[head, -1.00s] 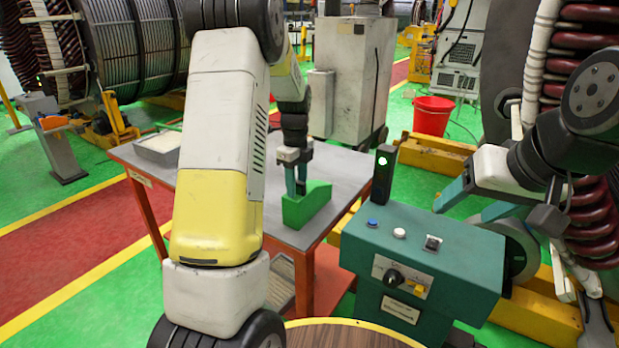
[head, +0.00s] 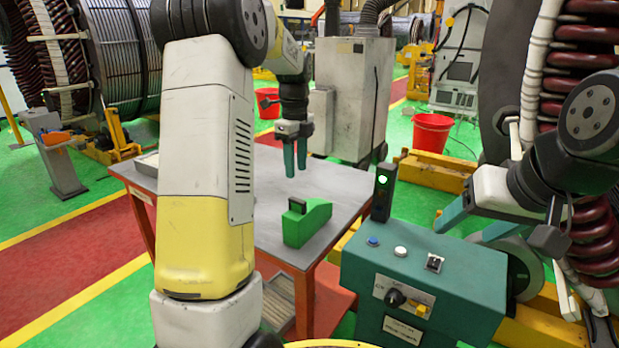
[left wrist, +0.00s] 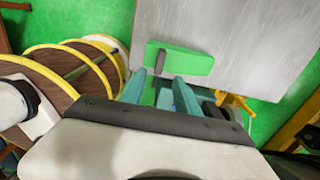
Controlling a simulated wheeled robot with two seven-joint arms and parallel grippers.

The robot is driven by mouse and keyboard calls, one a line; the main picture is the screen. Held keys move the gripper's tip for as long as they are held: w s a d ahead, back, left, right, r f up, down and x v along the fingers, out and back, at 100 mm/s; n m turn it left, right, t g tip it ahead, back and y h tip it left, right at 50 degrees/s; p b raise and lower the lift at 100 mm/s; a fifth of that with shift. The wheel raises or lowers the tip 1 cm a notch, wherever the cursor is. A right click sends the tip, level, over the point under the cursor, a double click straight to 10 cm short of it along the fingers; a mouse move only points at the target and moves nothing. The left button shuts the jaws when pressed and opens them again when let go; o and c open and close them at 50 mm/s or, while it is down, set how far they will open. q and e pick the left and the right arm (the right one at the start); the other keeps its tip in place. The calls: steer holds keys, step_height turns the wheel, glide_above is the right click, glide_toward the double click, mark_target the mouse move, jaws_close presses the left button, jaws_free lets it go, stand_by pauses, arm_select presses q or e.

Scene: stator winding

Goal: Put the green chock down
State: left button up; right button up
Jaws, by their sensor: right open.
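The green chock (head: 308,222) rests on the grey top of the red-framed table (head: 335,185), near its front right edge. It is a wedge shape with a small dark piece on its higher end. In the left wrist view the chock (left wrist: 185,62) lies flat on the table top (left wrist: 240,25), just beyond the fingertips. My left gripper (head: 295,172) is raised above the table, apart from the chock and empty. Its two teal fingers (left wrist: 160,75) stand apart. My right gripper (head: 468,226) is open and empty over the teal control console, at the right.
The teal console (head: 420,270) with buttons, a knob and a green-lit post (head: 383,185) stands right of the table. A tray (head: 148,163) sits at the table's left. A grey cabinet (head: 350,90) and red bucket (head: 430,133) stand behind. Most of the visible table top is clear.

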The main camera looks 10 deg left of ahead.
arm_select(q)
steer(key=s+d+r+n+t+h, duration=0.15)
steer(key=s+r+n, duration=0.25)
steer(key=s+n, duration=0.45)
steer(key=s+d+r+n+t, duration=0.35)
steer(key=s+n, duration=0.25)
steer(key=s, duration=0.5)
steer(key=s+d+f+n+t, duration=0.1)
steer(key=s+n, duration=0.6)
steer(key=s, duration=0.1)
steer(key=shift+d+f+h, duration=0.35)
steer(key=shift+d+f, duration=0.05)
